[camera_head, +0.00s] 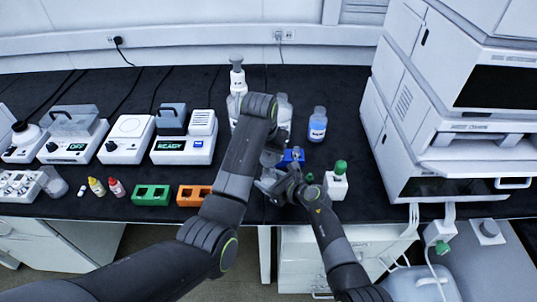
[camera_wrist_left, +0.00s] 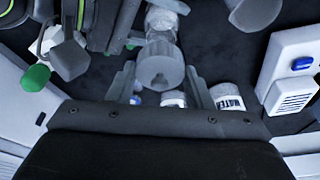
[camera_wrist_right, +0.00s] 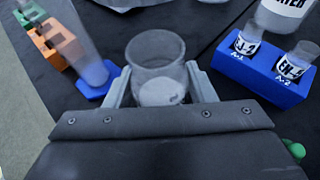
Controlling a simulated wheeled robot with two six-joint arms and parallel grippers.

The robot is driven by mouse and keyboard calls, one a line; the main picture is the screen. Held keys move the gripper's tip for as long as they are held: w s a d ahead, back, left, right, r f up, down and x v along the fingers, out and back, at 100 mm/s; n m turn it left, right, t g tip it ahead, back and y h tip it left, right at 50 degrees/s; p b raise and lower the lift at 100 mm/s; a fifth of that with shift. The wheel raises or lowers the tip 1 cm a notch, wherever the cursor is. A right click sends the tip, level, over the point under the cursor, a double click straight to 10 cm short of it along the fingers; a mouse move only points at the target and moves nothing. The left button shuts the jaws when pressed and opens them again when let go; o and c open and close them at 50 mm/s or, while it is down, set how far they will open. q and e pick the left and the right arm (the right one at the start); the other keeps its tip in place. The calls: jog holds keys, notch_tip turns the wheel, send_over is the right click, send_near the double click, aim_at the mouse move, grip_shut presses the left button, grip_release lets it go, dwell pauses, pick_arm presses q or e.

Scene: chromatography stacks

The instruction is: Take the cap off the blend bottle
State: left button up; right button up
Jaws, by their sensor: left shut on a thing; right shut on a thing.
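My left gripper (camera_head: 272,157) is near the middle of the bench. In the left wrist view its fingers (camera_wrist_left: 162,85) are shut on a grey, round cap-like piece (camera_wrist_left: 160,68). My right gripper (camera_head: 272,186) is just below it in the head view. In the right wrist view its fingers (camera_wrist_right: 155,85) are shut on a clear glass bottle (camera_wrist_right: 156,60). The bottle's top looks open, with a pale area low down. No readable name shows on it, so I cannot confirm that it is the blend bottle. The arms hide both held things in the head view.
A blue rack (camera_wrist_right: 262,78) with two labelled vials stands close at right. Orange (camera_head: 193,195) and green (camera_head: 151,195) racks lie left. A blue-labelled bottle (camera_head: 317,126) stands behind; a green-capped bottle (camera_head: 336,185) is right of my grippers.

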jog(key=o, duration=1.4)
jog(key=shift+o, duration=0.2)
